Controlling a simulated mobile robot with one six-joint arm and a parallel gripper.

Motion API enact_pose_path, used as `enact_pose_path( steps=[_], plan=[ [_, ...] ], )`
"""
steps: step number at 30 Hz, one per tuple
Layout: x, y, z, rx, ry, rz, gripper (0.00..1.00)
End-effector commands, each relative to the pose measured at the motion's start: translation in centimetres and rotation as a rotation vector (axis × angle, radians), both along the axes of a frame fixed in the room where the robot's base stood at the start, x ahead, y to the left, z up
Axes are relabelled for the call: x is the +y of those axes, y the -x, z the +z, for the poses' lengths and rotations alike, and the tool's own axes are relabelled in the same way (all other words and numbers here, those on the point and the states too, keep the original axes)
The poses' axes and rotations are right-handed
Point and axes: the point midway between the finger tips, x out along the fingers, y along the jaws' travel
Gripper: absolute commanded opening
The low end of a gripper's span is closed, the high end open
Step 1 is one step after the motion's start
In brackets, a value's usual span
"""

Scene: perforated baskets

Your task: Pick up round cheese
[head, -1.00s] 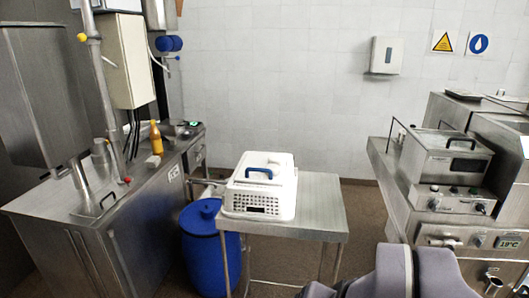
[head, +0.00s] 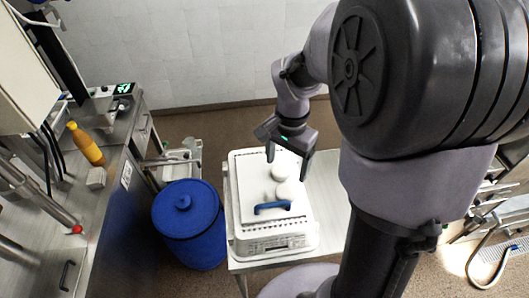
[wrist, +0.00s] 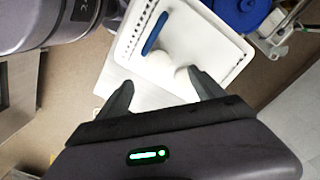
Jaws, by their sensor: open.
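My gripper (head: 289,158) is open and empty above the back of the basket, pointing down. In the wrist view its fingertips (wrist: 160,84) spread on either side of the cheeses. I cannot tell the exact height gap.
A blue lidded barrel (head: 190,225) stands left of the table (head: 333,195). A steel counter (head: 110,215) with an orange bottle (head: 86,145) runs along the left. The table's right part is bare. A tiled wall (head: 200,60) closes the back.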

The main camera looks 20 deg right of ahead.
Motion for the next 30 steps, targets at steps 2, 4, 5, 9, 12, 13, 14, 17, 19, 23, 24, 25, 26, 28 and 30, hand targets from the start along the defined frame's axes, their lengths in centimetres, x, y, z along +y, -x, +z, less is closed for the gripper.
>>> enact_pose_path(
  steps=[2,4,5,9,12,13,14,17,19,23,24,25,26,28,30],
  plan=[
    [0.0,0.1,-2.7,0.005,-0.002,0.001,0.78],
    [0.0,0.1,-4.5,0.003,-0.002,0.001,0.78],
    [0.0,0.1,-5.1,0.003,-0.001,0.002,0.78],
    [0.0,0.1,-6.7,0.000,-0.001,0.001,0.78],
    [-0.3,0.4,-8.4,0.003,-0.002,0.001,0.78],
    [-0.4,0.5,-9.1,0.003,-0.002,0.001,0.78],
    [-0.5,0.6,-9.7,0.003,-0.001,0.002,0.78],
    [-0.5,0.6,-11.3,0.000,-0.001,0.003,0.78],
    [-0.5,0.6,-11.8,0.000,-0.001,0.002,0.78],
    [-0.6,0.5,-11.9,-0.002,0.000,0.002,0.78],
    [-0.6,0.5,-11.8,-0.002,0.000,0.002,0.78],
    [-0.6,0.5,-11.8,-0.002,0.000,0.002,0.78],
    [-0.6,0.5,-11.8,-0.002,0.000,0.002,0.72],
    [-0.6,0.5,-11.8,-0.002,0.000,0.002,0.58],
    [-0.6,0.5,-11.8,-0.002,0.000,0.002,0.45]
  ],
)
